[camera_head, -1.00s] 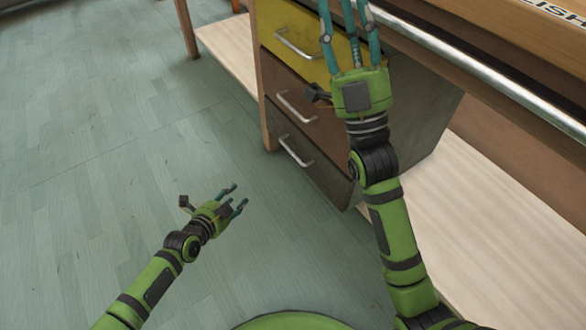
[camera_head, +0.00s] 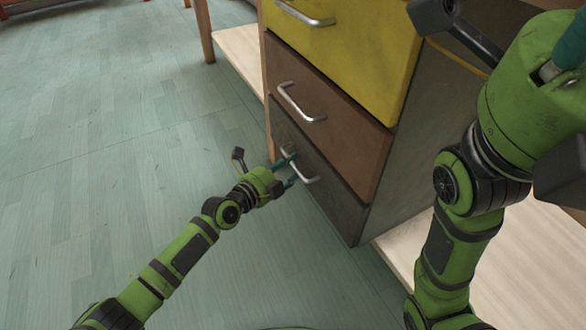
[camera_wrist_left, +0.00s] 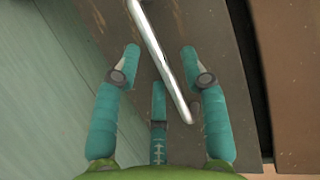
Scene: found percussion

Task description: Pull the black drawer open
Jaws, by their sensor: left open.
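The black drawer (camera_head: 330,205) is the bottom one of the cabinet and looks flush with the drawer fronts above. Its silver bar handle (camera_head: 308,182) is partly hidden by my left gripper (camera_head: 287,170). My left gripper is open at the handle. In the left wrist view the handle (camera_wrist_left: 160,55) runs diagonally between the teal fingers (camera_wrist_left: 155,75), with the dark drawer front (camera_wrist_left: 215,55) behind it. I cannot tell whether a finger touches the handle. My right gripper (camera_head: 535,90) is at the upper right, its fingertips cut off by the picture edge.
Above are a brown drawer (camera_head: 335,130) and a yellow drawer (camera_head: 370,50), each with a silver handle. A pale wooden shelf (camera_head: 510,260) lies right of the cabinet. The greenish floor (camera_head: 110,140) to the left is clear.

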